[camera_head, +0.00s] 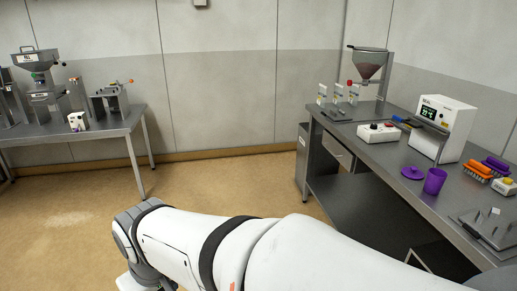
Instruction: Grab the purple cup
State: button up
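The purple cup (434,181) stands upright on the grey metal bench (384,159) on the right side of the head view. A flat purple disc, perhaps a lid (412,172), lies on the bench just left of the cup, close beside it. My white arm crosses the bottom of the view, well in front of and below the cup, with its bent joint at the lower left. My gripper is not visible.
Behind the cup stands a white device with a display (442,126). Orange and purple brushes (478,172) lie to its right. A metal plate (486,228) lies nearer the front. A white control box (379,132) and hopper (368,65) are farther back. Floor between the benches is clear.

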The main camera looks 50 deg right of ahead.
aim_at(435, 178)
jog(key=u, duration=0.05)
jog(key=i, duration=1.4)
jog(key=z, duration=3.15)
jog(key=i, duration=2.35)
jog(key=z, duration=2.25)
